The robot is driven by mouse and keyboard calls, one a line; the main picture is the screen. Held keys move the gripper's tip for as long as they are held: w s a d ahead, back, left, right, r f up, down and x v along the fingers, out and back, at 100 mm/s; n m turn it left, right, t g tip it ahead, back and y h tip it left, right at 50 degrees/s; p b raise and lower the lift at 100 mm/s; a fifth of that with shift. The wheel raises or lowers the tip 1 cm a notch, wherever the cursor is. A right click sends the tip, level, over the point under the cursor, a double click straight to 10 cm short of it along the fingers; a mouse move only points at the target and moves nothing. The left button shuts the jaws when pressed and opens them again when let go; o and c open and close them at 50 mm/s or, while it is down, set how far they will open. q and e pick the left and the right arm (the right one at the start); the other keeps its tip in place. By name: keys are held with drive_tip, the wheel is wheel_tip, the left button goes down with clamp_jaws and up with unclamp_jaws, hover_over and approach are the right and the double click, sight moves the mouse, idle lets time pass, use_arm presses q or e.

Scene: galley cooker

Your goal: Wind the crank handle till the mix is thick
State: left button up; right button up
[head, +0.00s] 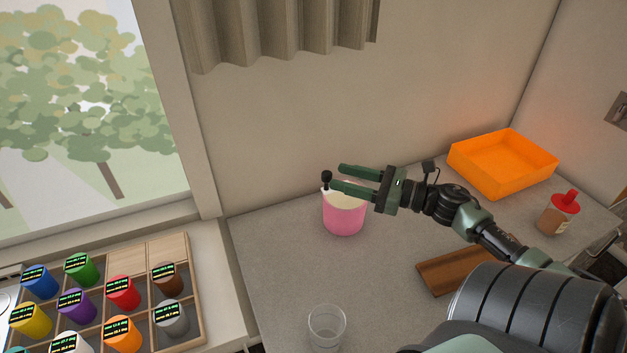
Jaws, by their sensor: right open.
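A pink pot (344,217) with a pale inside stands on the grey counter near the back wall. A small black knob (326,176) shows at its upper left rim and looks like the top of the crank handle; the rest of the crank is hidden behind my fingers. My right gripper (336,177) reaches in from the right over the pot. Its two green fingers are apart, with the knob close to their tips. I cannot tell whether they touch it. How thick the mix is cannot be seen. My left gripper is not in view.
A clear glass (326,326) stands at the counter's front. A wooden board (456,270) lies right of the pot. An orange bin (502,163) and a red-topped bottle (558,214) stand farther right. A wooden tray (187,262) of coloured cups is at left.

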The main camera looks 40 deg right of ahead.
sight(330, 174)
drive_tip(key=shift+w+a+f, duration=0.1)
drive_tip(key=shift+w+f, duration=0.05)
drive_tip(key=shift+w, duration=0.1)
drive_tip(key=p+x, duration=0.2)
drive_tip(key=x, duration=0.4)
drive_tip(key=shift+w, duration=0.1)
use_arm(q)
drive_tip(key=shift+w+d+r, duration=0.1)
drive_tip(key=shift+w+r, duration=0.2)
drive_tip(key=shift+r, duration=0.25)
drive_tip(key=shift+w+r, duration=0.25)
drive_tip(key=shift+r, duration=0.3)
use_arm(e)
drive_tip(key=shift+w+a, duration=0.3)
drive_tip(key=shift+w, duration=0.15)
clamp_jaws()
